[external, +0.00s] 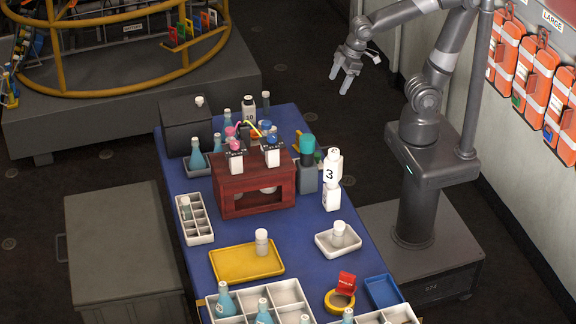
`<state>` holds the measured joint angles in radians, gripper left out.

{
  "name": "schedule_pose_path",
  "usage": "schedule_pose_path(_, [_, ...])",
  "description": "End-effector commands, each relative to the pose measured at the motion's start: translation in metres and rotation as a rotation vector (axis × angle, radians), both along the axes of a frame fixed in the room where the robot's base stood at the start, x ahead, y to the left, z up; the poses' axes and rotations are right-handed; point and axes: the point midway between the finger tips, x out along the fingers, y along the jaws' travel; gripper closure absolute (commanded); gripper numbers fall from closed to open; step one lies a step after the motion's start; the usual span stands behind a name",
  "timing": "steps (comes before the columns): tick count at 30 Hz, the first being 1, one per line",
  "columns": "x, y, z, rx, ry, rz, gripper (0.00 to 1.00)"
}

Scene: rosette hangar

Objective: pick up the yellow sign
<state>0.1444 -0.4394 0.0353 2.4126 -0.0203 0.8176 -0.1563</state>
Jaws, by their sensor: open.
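I cannot make out a yellow sign for certain. A red sign (346,283) with pale lettering stands at a yellow ring (339,302) near the front right of the blue table (304,247). Small coloured cards (181,34), a yellowish one seemingly among them, sit on the yellow round rail at the upper left. My gripper (340,80) is open and empty, fingers pointing down. It hangs beyond the table's far right side, well away from the red sign and the cards.
A yellow tray (230,267) holds a white-capped jar. A dark red rack (231,192) with bottles stands mid-table, and a white bottle marked 3 (331,183) is to its right. A blue tray (383,291) and sectioned white trays (281,292) fill the front. Orange packs (505,50) hang on the right wall.

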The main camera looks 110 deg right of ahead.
Motion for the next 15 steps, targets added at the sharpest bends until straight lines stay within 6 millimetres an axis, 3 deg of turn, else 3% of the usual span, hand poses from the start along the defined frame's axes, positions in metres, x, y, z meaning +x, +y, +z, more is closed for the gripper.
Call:
schedule_pose_path(6, [0.039, -0.033, -0.042, -0.024, 0.108, 0.030, 0.29])
schedule_pose_path(15, [0.077, -0.082, -0.115, -0.017, 0.237, 0.088, 0.29])
